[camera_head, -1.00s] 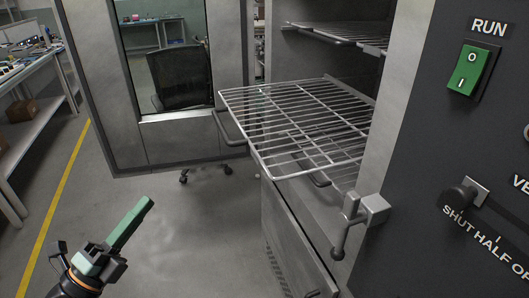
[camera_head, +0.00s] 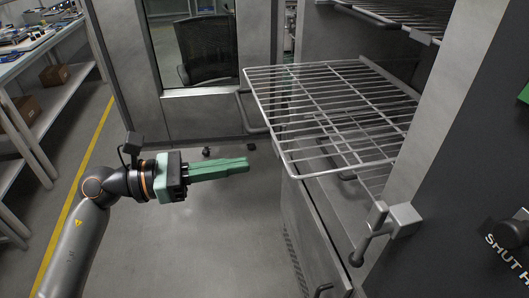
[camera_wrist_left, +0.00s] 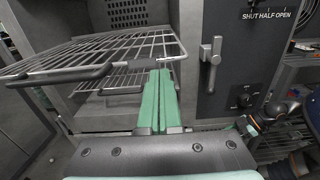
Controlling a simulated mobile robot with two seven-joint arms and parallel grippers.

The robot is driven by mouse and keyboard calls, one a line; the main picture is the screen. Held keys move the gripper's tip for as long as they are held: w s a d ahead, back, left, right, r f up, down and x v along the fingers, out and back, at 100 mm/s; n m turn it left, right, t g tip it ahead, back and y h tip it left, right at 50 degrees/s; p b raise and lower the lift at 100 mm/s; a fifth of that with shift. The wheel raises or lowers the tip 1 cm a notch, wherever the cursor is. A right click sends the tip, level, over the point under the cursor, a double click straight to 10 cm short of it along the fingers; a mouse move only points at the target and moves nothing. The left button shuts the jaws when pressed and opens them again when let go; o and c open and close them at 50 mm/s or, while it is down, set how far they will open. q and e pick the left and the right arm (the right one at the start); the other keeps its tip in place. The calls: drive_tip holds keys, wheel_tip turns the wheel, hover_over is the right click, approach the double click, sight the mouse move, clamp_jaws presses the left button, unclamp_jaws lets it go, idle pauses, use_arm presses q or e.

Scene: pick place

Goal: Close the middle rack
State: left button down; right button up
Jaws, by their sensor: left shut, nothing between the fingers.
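The middle rack (camera_head: 330,115) is a wire shelf slid well out of the open chamber in the head view. In the left wrist view the rack (camera_wrist_left: 105,55) sticks out with its front bar towards me. My left gripper (camera_head: 247,165) has green fingers pressed together and empty. It is level, pointing right, left of the rack's front edge and apart from it in the head view. In the left wrist view its fingertips (camera_wrist_left: 160,73) overlap the rack's right end; contact cannot be told. Part of my right gripper (camera_wrist_left: 246,126) seems to show at the right, small and unclear.
The chamber door with a window (camera_head: 205,60) stands open at left. A latch handle (camera_head: 373,232) juts from the chamber's front edge. An upper rack (camera_head: 385,15) sits above. A workbench (camera_head: 40,55) is at far left. The floor below the left gripper is clear.

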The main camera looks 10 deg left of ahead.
sight(282, 158)
use_arm(q)
drive_tip(key=p+x, duration=0.1)
drive_tip(key=x, duration=0.4)
drive_tip(key=shift+w+d, duration=0.2)
drive_tip(key=shift+d, duration=0.15)
use_arm(e)
drive_tip(key=shift+s+d+r, duration=0.2)
drive_tip(key=shift+d+r, duration=0.2)
drive_tip(key=shift+s+f, duration=0.1)
